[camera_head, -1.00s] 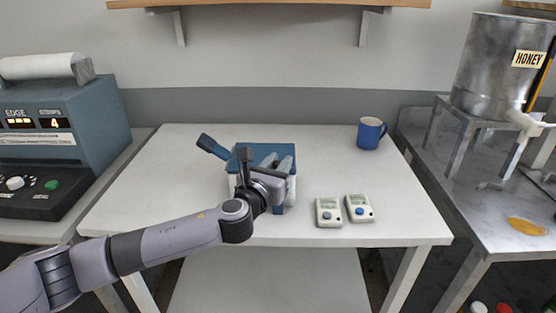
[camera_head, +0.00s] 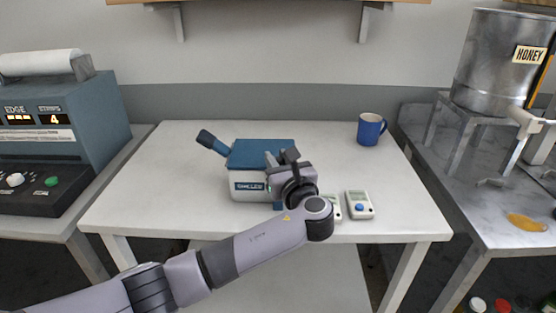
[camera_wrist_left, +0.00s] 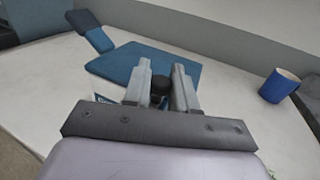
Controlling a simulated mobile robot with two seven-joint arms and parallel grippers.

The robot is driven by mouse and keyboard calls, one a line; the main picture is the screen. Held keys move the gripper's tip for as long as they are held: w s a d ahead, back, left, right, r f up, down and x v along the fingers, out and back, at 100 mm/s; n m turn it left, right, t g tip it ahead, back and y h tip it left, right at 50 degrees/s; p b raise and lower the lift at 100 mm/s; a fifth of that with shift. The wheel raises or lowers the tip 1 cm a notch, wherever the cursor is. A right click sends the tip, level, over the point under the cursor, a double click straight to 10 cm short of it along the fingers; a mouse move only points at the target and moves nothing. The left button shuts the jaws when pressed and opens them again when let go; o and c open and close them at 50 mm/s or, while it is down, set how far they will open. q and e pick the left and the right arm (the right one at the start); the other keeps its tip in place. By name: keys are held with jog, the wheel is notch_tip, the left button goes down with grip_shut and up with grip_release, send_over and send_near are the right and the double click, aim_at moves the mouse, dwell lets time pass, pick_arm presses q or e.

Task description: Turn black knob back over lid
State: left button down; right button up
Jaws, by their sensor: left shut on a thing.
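A white box (camera_head: 245,187) with a blue lid (camera_head: 262,150) and a dark label on its front stands on the white table. A blue handle with a dark grip (camera_head: 211,143) sticks out at its left. The lid also shows ahead of my fingers in the left wrist view (camera_wrist_left: 150,62). My left gripper (camera_head: 271,160) is at the box's front right corner. In the left wrist view it is shut on the black knob (camera_wrist_left: 161,84), which sits between the two grey fingers. The knob's lower part is hidden, and I cannot tell whether it overlaps the lid. My right gripper is not in view.
Two small pale devices with blue buttons stand right of the box; the right one (camera_head: 359,205) is clear and my wrist partly hides the other (camera_head: 335,213). A blue mug (camera_head: 370,130) stands at the back right. The table's left and back areas are clear.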

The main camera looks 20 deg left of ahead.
pick_arm(q)
jog(key=shift+y, duration=0.3)
jog(key=c, duration=1)
grip_release()
jog(key=v, duration=0.7)
jog(key=shift+b, duration=0.4)
jog(key=shift+d+r, duration=0.1)
